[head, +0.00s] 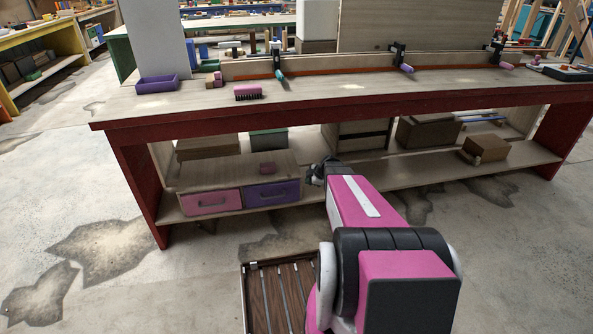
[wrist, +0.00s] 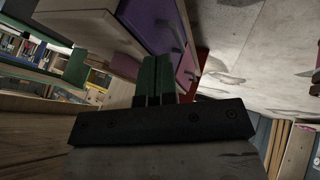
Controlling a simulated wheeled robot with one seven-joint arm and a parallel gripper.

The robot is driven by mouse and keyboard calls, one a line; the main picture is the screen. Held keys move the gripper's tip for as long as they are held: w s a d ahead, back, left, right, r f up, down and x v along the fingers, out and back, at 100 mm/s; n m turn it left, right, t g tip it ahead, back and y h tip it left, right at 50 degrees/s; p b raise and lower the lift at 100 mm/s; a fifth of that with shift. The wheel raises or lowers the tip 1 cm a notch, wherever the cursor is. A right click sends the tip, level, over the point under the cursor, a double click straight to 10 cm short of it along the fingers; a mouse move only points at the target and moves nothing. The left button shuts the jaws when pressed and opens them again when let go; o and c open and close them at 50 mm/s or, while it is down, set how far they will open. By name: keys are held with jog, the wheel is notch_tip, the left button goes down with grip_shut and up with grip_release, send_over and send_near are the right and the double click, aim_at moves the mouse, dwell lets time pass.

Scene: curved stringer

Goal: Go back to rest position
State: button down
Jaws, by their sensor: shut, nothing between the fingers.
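My gripper (head: 317,172) is at the far end of my pink arm, in front of the workbench and to the right of its lower drawers. In the head view it is small, dark and partly hidden by my arm. In the wrist view its two green fingers (wrist: 153,78) are side by side and shut, with nothing held between them. The purple drawer (head: 272,194) and the pink drawer (head: 211,202) are closed under the bench. In the wrist view the purple drawer front (wrist: 155,27) shows tilted, beyond the fingertips.
The red-edged workbench (head: 330,116) spans the view. A purple tray (head: 157,87), a brush (head: 248,93) and several clamps are on its top. Boxes (head: 428,131) stand on its lower shelf. Stained concrete floor (head: 120,285) is open at the left.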

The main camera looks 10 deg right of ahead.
jog(key=s+a+r+m+g+h, duration=0.1)
jog(key=s+a+r+m+g, duration=0.1)
jog(key=s, duration=0.6)
jog(key=s+a+r+m+g+h, duration=0.2)
jog(key=s+a+r+m, duration=0.2)
jog(key=m, duration=0.5)
jog(key=s+a+r+m+g+h, duration=0.1)
jog(key=s+a+r+m, duration=0.3)
jog(key=s, duration=0.7)
notch_tip(320, 180, up, 2)
jog(key=shift+s+r+m+g+h, duration=0.2)
jog(key=shift+s+m+g+h, duration=0.15)
jog(key=shift+m, duration=0.55)
